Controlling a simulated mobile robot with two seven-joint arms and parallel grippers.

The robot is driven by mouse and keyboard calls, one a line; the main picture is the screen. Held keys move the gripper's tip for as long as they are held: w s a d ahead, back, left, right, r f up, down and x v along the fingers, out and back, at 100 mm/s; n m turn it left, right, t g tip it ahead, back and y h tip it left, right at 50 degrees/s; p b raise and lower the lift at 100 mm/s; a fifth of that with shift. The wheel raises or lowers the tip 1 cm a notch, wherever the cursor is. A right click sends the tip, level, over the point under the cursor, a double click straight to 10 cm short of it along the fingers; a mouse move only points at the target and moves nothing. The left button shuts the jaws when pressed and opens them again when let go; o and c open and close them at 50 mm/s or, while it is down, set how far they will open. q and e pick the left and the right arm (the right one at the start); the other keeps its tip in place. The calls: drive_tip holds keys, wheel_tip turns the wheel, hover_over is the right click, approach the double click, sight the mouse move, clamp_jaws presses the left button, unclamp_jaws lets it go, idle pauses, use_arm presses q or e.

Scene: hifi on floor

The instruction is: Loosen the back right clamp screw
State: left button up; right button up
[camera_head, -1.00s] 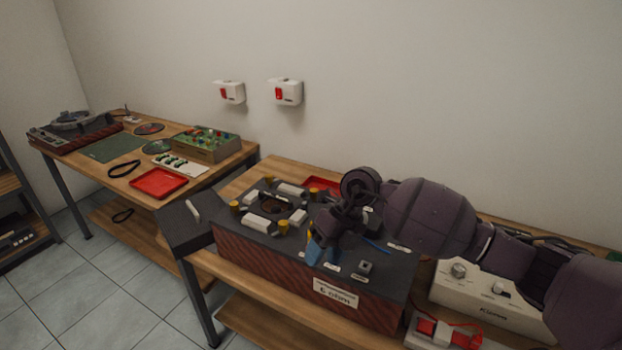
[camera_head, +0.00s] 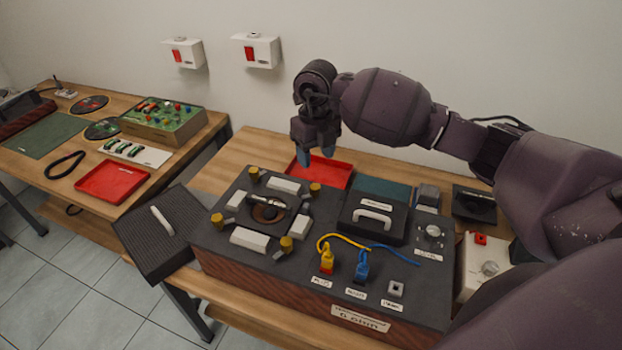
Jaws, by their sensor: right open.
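The back right clamp screw (camera_head: 315,189) is a gold knob at the rear right corner of the clamp area on the dark hi-fi unit (camera_head: 225,258). Similar gold knobs stand at the back left (camera_head: 254,174), front left (camera_head: 217,220) and front right (camera_head: 286,244). My right gripper (camera_head: 316,152) points down above and behind the back right screw, apart from it. It is open and I see nothing in it. My left gripper is not in view.
A red tray (camera_head: 338,174) lies behind the unit, under my gripper. A black cover with a handle (camera_head: 372,222) sits to the right of the screw. A yellow plug (camera_head: 326,262) and blue plug (camera_head: 362,268) stand in front. A dark lid (camera_head: 160,245) leans at left.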

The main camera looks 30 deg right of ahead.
sight(315, 187)
wheel_tip(315, 187, down, 8)
drive_tip(key=shift+s+f, duration=0.1)
drive_tip(key=shift+f, duration=0.9)
drive_tip(key=shift+c, duration=0.5)
drive_tip(key=c, duration=0.8)
